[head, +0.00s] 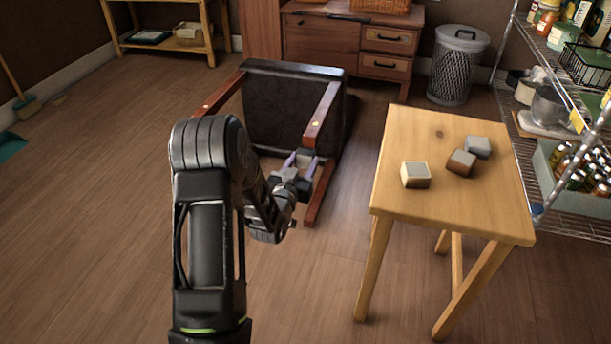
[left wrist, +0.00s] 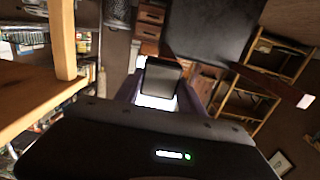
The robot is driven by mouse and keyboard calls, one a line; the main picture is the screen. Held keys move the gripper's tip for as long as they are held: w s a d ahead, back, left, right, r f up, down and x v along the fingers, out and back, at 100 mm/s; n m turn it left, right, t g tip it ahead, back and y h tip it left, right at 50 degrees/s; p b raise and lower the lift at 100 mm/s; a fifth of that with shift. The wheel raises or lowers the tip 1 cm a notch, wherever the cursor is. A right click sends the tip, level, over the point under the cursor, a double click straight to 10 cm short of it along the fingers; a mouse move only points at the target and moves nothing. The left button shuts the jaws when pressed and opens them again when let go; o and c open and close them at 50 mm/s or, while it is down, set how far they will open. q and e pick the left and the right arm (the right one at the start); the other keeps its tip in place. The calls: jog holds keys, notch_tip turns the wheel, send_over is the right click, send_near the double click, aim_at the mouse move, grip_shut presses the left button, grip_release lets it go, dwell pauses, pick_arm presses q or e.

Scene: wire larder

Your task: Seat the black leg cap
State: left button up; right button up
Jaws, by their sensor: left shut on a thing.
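My left gripper (head: 301,163) is shut on the black leg cap (left wrist: 162,76), a dark block with a pale lower part between the purple fingers. In the head view the cap (head: 306,156) is small and partly hidden by the gripper. A dark stool (head: 292,112) with reddish-brown legs lies tipped over on the floor behind my left gripper. In the left wrist view one leg (left wrist: 265,84) ends in a pale tip right of the cap, apart from it. My right gripper is not in view.
A wooden table (head: 440,215) stands at the right. It holds a cream-topped block (head: 415,170), a brown-sided block (head: 461,163) and a grey block (head: 478,147). A wire shelf (head: 510,105) is beyond it, and a mesh bin (head: 455,75) stands behind.

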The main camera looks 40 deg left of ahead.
aim_at(309, 141)
pick_arm(q)
jog(key=shift+s+a+f, duration=0.25)
jog(key=shift+s+a, duration=0.1)
jog(key=shift+s+r, duration=0.15)
jog(key=shift+r, duration=0.1)
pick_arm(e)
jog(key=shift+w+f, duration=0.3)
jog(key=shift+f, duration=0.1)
pick_arm(q)
jog(key=shift+a, duration=0.1)
jog(key=shift+x, duration=3.05)
jog(key=shift+x, duration=1.55)
jog(key=o, duration=1.4)
jog(key=shift+r, duration=0.1)
jog(key=shift+s, duration=0.1)
